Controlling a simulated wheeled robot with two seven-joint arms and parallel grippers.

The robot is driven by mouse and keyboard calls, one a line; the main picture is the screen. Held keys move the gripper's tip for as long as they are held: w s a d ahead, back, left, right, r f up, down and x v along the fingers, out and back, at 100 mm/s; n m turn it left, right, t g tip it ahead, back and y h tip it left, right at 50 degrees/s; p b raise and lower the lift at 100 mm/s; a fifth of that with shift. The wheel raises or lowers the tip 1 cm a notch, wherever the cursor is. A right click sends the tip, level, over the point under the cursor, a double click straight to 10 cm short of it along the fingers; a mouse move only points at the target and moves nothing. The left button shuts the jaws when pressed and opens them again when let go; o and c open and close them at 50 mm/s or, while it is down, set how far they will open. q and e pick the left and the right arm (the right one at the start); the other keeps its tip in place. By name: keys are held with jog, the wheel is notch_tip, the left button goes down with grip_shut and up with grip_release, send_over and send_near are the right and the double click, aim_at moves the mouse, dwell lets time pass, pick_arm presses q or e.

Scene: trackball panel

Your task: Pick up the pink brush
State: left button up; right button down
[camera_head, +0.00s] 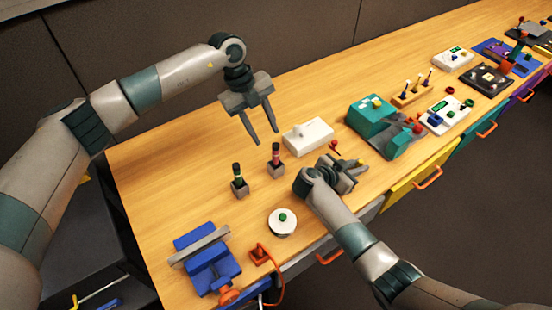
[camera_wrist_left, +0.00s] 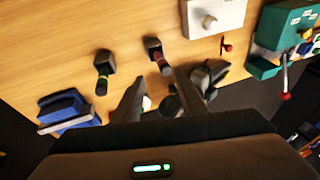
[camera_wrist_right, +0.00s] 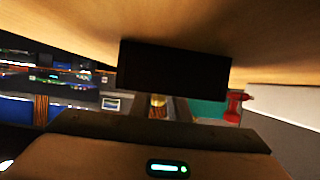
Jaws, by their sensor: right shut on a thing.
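The pink brush (camera_head: 276,151), with a black top and a pink-red band, stands upright in a small grey block on the table. It also shows in the left wrist view (camera_wrist_left: 159,60), partly near my left fingers. My left gripper (camera_head: 260,138) is open and empty above and behind the brush, fingers pointing down. My right gripper (camera_head: 355,168) is low at the table's front, right of the brush. My right gripper partly hides this device in the head view.
A similar brush with a green band (camera_head: 239,181) stands left of the pink one. A white box (camera_head: 308,136) is to its right, a round white button base (camera_head: 282,223) in front. A blue device (camera_head: 208,262) and teal machine (camera_head: 370,116) stand farther out.

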aim_at(277, 146)
pick_arm(q)
jog(key=d+m+y, duration=0.1)
jog(key=m, duration=0.3)
jog(key=d+m+y, duration=0.1)
jog(key=m, duration=0.3)
jog(key=d+r+m, duration=0.1)
jog(key=m, duration=0.4)
jog(key=shift+s+t+y, duration=0.3)
jog(key=shift+t+y, duration=0.1)
jog(key=m, duration=0.4)
jog(key=shift+d+r+y, duration=0.35)
jog(key=shift+y, duration=0.05)
jog(key=shift+f, duration=0.15)
notch_tip(277, 146, down, 6)
jog(key=shift+r, duration=0.1)
jog(key=shift+f, duration=0.35)
jog(key=shift+f, duration=0.15)
